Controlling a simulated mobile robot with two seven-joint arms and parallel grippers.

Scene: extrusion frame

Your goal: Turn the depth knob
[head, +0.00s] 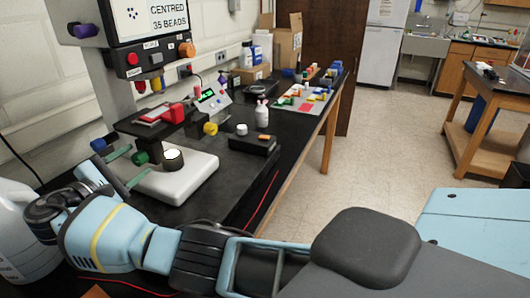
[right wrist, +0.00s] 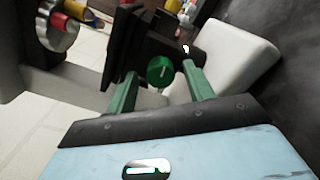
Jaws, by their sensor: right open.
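In the right wrist view, the green knob (right wrist: 160,70) shows between the fingertips (right wrist: 159,68), with a visible gap at each side. My left gripper is not in view.
The machine also has a purple knob (head: 85,30), an orange knob (head: 187,49) and a yellow knob (head: 210,128). Its screen (head: 150,17) reads "CENTRED 35 BEADS". A white jug (head: 25,235) stands at the left.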

